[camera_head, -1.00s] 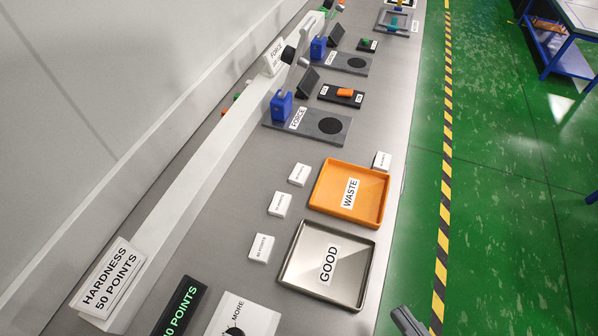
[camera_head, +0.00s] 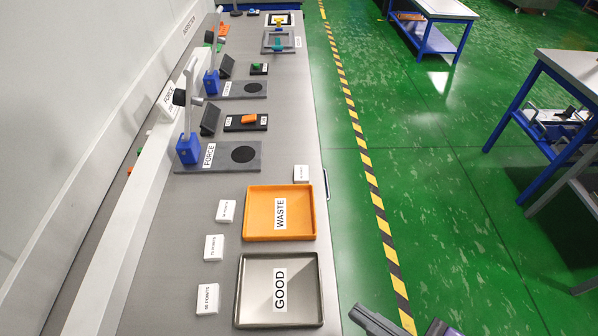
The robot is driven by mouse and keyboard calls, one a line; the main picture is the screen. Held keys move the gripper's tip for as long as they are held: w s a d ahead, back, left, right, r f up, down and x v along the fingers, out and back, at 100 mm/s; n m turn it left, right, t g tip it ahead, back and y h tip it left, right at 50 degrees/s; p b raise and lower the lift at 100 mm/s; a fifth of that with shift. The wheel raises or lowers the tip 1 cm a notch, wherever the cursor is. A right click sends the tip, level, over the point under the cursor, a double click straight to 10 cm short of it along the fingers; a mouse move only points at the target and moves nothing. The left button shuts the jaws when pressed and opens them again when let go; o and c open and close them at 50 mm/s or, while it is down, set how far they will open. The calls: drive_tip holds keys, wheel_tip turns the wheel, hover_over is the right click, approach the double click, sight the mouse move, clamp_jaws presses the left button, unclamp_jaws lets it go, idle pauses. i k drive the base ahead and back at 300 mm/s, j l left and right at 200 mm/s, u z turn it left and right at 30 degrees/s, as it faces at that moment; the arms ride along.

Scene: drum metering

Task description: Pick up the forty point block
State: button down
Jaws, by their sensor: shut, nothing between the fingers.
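Several small white labelled blocks lie flat on the grey bench. One white block (camera_head: 207,298) is left of the GOOD tray (camera_head: 237,290). A second (camera_head: 214,247) lies farther back, and a third (camera_head: 226,211) is left of the WASTE tray (camera_head: 280,238). Another white block (camera_head: 301,173) lies behind the WASTE tray near the bench's right edge. Their print is too small to tell which is the forty point block. My gripper (camera_head: 362,314) shows only partly at the bottom edge, right of the GOOD tray. It is shut, empty and apart from the blocks.
Both trays look empty. Force stands with blue bases (camera_head: 189,149) and grey plates (camera_head: 220,164) are farther back. A black holder with an orange piece (camera_head: 249,119) is beside them. A wall bounds the left; green floor with a striped line (camera_head: 369,180) is open on the right.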

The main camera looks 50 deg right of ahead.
sight(301, 172)
drive_tip(key=l+u, duration=0.15)
drive_tip(key=l, duration=0.3)
drive_tip(key=l+u, duration=0.1)
drive_tip(key=l, duration=0.35)
drive_tip(key=k+l+u, duration=0.15)
drive_tip(key=l, duration=0.3)
drive_tip(key=k+l+u, duration=0.1)
drive_tip(key=l, duration=0.35)
drive_tip(key=k+l+u, duration=0.15)
drive_tip(key=l, duration=0.3)
drive_tip(key=l+u, duration=0.1)
drive_tip(key=l, duration=0.35)
drive_tip(key=k+l+u, duration=0.15)
drive_tip(key=l, duration=0.25)
